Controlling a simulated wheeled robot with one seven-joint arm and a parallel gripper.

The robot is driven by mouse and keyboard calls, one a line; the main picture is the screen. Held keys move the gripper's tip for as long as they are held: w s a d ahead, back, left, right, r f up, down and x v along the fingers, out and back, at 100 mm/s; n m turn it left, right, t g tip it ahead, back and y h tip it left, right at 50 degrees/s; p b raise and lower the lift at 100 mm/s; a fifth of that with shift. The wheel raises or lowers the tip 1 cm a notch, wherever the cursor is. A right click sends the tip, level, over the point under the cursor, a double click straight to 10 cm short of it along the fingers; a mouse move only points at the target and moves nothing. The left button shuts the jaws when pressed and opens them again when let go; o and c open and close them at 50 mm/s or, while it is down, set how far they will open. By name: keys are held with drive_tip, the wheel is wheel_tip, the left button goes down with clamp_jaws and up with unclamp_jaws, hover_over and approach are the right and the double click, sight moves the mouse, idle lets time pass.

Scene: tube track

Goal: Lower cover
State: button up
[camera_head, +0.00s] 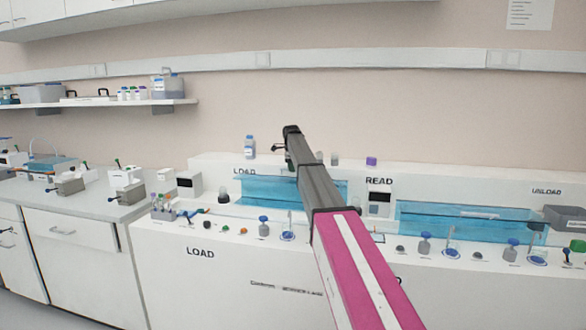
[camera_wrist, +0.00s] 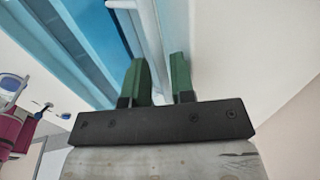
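A clear blue cover (camera_head: 262,190) spans the LOAD section of the long white bench, partly hidden behind my arm in the head view. Blue panels also fill the upper left of the wrist view (camera_wrist: 92,32). A pale bar (camera_wrist: 150,45) runs beside the blue panels, at their right. My gripper (camera_wrist: 160,82) has two green fingers set apart, with the lower part of the bar between them. Some space shows beside the bar, so no firm grip is visible.
A second blue cover (camera_head: 465,220) lies to the right, near the UNLOAD label. Knobs and small bottles (camera_head: 425,243) line the bench's front ledge. A white bottle (camera_head: 249,147) and a purple-capped item (camera_head: 371,161) stand on the back ledge. A grey box (camera_head: 565,217) sits far right.

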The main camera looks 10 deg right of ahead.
clamp_jaws()
drive_tip(key=shift+s, duration=0.1)
